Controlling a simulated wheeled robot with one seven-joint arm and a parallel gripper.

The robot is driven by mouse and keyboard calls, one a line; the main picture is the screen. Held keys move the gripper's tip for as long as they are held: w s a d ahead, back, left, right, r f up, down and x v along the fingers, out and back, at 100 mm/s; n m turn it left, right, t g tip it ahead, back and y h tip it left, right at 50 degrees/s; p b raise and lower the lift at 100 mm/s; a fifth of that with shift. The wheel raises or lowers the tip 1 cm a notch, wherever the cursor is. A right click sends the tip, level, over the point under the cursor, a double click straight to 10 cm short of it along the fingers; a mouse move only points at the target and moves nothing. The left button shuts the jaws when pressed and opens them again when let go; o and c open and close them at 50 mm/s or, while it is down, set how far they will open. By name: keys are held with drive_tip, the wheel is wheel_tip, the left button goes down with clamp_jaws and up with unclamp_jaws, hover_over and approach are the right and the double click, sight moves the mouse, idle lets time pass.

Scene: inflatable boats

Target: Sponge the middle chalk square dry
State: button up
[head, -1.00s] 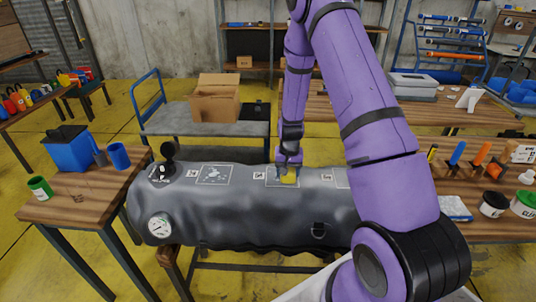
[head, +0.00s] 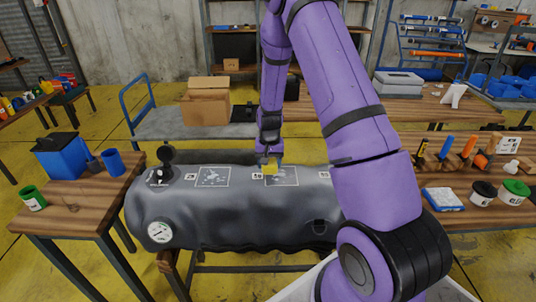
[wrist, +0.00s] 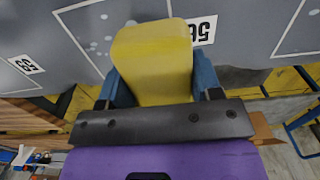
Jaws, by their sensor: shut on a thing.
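My gripper (head: 269,158) is shut on a yellow sponge (head: 269,168), held between two blue fingers in the wrist view (wrist: 152,62). The sponge is at the upper left part of the middle chalk square (head: 287,178) on the grey inflatable tube (head: 220,218); I cannot tell whether it touches. Pale wet spots show inside this square, also in the wrist view (wrist: 98,38). The left chalk square (head: 213,177) holds pale spots too. The right square is mostly hidden behind my arm; its label (head: 324,174) shows.
A black valve (head: 165,155) and a gauge (head: 158,232) sit at the tube's left end. A side table with a blue bin (head: 65,157) stands left. A cart with a cardboard box (head: 206,103) stands behind.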

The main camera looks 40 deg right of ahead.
drive_tip(key=shift+r, duration=2.3)
